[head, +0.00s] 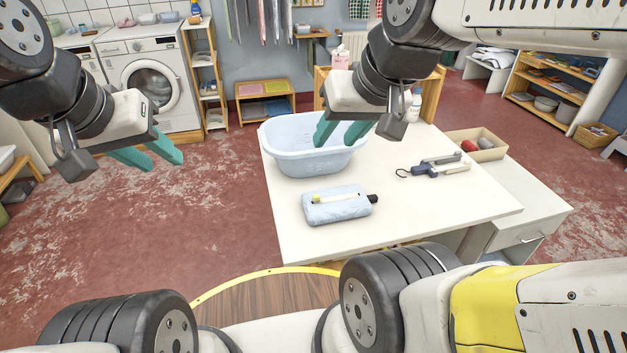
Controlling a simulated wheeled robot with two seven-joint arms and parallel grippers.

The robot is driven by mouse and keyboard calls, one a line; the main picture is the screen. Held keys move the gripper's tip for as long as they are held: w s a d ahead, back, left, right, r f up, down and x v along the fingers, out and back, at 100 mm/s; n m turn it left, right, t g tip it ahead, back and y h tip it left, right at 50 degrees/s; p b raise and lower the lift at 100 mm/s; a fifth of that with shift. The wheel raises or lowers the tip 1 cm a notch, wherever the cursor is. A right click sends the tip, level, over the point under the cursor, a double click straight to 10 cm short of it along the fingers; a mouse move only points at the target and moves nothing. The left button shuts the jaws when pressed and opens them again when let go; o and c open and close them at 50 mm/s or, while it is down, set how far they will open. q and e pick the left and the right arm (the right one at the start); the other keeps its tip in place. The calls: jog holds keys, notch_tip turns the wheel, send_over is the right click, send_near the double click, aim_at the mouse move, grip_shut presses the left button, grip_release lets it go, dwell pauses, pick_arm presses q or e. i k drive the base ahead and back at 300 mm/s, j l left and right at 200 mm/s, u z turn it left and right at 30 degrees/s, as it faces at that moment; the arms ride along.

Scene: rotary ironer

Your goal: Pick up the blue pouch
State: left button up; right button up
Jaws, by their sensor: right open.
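The blue pouch (324,212) is a pale blue, soft-looking flat bundle lying near the front left of the white table (415,211). A slim pale stick-like thing (338,197) with a yellowish end and a dark end lies across its top. My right gripper (340,133) is open and empty. Its teal fingers show in front of the light blue basin, behind and above the pouch. My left gripper (149,155) is open and empty over the floor, left of the table and well apart from the pouch.
The light blue basin (283,151) stands on the table behind the pouch. Grey tools (437,167) lie to the right. The table's front right is clear.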

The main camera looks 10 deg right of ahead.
aim_at(350, 201)
jog(key=l, duration=1.4)
jog(key=i, duration=0.15)
jog(key=u, duration=0.05)
